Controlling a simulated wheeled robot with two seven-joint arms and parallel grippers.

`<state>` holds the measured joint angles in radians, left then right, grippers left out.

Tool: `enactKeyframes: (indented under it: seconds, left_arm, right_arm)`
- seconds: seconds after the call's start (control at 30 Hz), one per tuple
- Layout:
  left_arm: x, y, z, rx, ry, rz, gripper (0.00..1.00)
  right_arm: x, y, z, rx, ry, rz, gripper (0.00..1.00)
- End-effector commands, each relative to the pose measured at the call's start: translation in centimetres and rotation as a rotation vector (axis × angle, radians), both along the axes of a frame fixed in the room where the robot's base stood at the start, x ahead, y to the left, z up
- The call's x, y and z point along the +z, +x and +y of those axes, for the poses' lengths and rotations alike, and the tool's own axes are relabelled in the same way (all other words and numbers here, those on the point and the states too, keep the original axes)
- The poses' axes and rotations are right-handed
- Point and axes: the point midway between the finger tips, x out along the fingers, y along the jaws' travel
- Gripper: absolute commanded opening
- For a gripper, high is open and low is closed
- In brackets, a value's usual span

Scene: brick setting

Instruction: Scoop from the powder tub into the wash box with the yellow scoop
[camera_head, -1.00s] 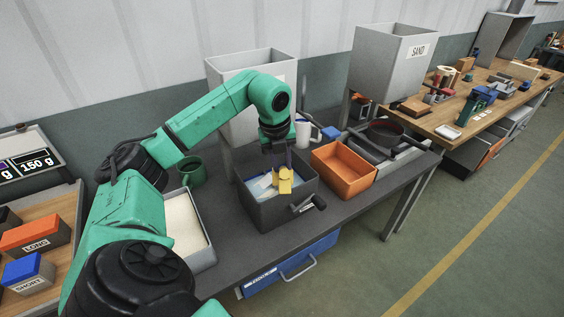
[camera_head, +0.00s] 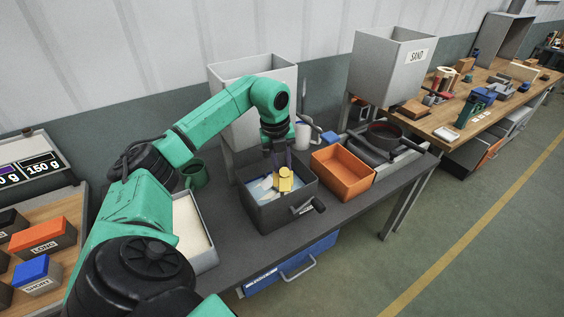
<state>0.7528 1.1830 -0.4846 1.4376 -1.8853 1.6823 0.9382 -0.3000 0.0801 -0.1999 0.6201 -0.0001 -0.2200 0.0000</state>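My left gripper (camera_head: 274,150) points down over the dark grey wash box (camera_head: 262,217) and appears shut on the yellow scoop (camera_head: 285,180). The scoop's bowl is inside the box's outline; its handle is mostly hidden by the fingers. I cannot tell whether the scoop touches the pale blue and white contents (camera_head: 258,188). The powder tub (camera_head: 206,262), a light grey tray of cream powder (camera_head: 188,222), stands to the left of the wash box, partly hidden by my arm. My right gripper is not in view.
An orange bin (camera_head: 341,188) stands right of the wash box. A green mug (camera_head: 195,174), a white jug (camera_head: 302,134) and a grey hopper (camera_head: 222,76) are behind. Some bare tabletop (camera_head: 245,245) shows in front.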

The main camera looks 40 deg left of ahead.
Motion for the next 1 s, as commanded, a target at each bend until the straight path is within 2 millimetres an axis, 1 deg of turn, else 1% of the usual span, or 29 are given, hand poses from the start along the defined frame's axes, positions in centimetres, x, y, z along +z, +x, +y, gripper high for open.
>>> enactKeyframes:
  seconds: [0.03, 0.47, 0.57, 0.67, 1.0]
  left_arm:
    - [0.2, 0.1, 0.0, 0.001, -0.003, 0.003, 0.0]
    - [0.4, 0.4, 0.4, 0.002, -0.027, 0.024, 0.0]
    - [0.0, 0.4, 0.5, 0.0, -0.009, 0.008, 0.0]
    - [0.0, 0.3, 0.5, -0.003, 0.062, -0.06, 0.0]
    - [1.5, 0.4, 0.4, -0.002, 0.286, -0.291, 0.0]
  right_arm:
    - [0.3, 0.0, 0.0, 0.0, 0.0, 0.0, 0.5]
    - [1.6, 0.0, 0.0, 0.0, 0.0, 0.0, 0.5]
    - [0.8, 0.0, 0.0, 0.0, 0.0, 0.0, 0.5]
    - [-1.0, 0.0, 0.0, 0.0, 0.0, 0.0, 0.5]
    - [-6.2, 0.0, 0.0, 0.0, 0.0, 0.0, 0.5]
